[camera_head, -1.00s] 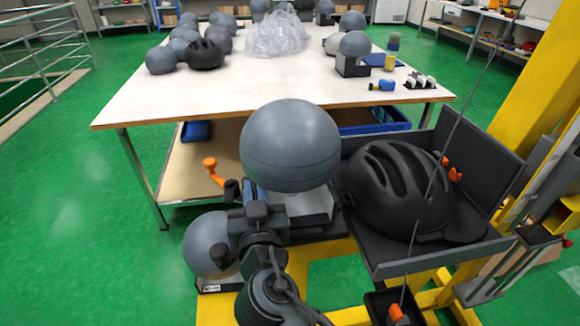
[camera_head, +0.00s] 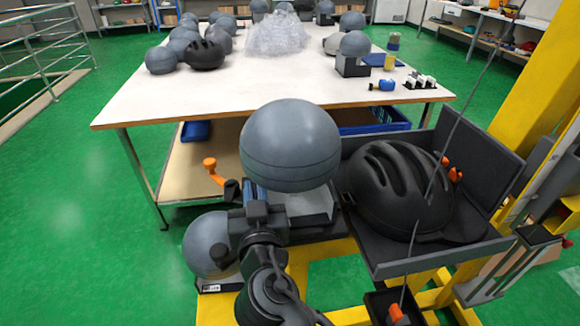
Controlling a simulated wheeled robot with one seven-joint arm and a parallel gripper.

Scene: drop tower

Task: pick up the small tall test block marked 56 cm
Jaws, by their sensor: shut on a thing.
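My gripper (camera_head: 250,192) is low in the middle, seen from behind. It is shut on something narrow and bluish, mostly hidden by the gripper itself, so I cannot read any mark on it. A large grey headform (camera_head: 290,145) stands just beyond and to the right, on a pale base (camera_head: 312,207). A smaller grey headform (camera_head: 206,246) sits lower left of my gripper, on a base with a small white label (camera_head: 210,288) too small to read. I cannot make out a 56 cm mark anywhere.
A black helmet (camera_head: 393,192) lies in a dark tray (camera_head: 470,258) on the yellow frame (camera_head: 535,80) at right. An orange-handled lever (camera_head: 211,165) is left of my gripper. A white table (camera_head: 135,105) with headforms and plastic wrap (camera_head: 278,37) stands behind. Green floor at left is clear.

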